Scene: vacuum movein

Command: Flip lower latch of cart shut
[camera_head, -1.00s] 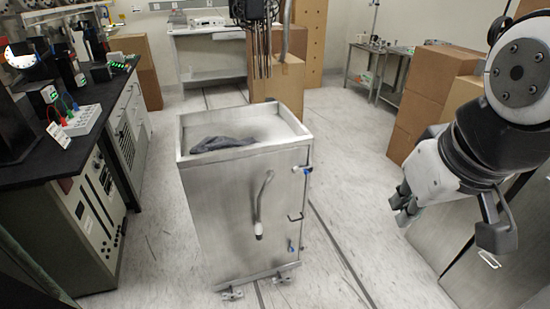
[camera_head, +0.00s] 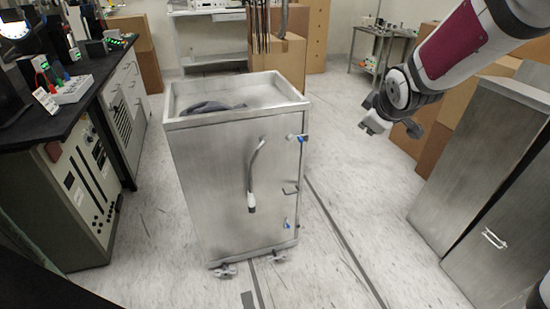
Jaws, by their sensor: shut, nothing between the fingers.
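A metal cart (camera_head: 215,180) on casters stands in the middle of the floor. Its lower latch (camera_head: 287,224), with a blue part, is on the right edge of its front face near the bottom. The upper latch (camera_head: 298,137), also with blue, sits near the top of the same edge. It is too small to tell how either latch is turned. My gripper (camera_head: 370,125) is in the air to the right of the cart, apart from it and higher in the picture than the lower latch. Its fingers are shut and empty.
A pale-tipped hose or handle (camera_head: 253,180) hangs on the cart's front, and a dark cloth (camera_head: 205,110) lies in its top. A dark-topped bench (camera_head: 90,95) is at left, grey cabinets (camera_head: 480,160) at right. The floor right of the cart (camera_head: 350,210) is clear.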

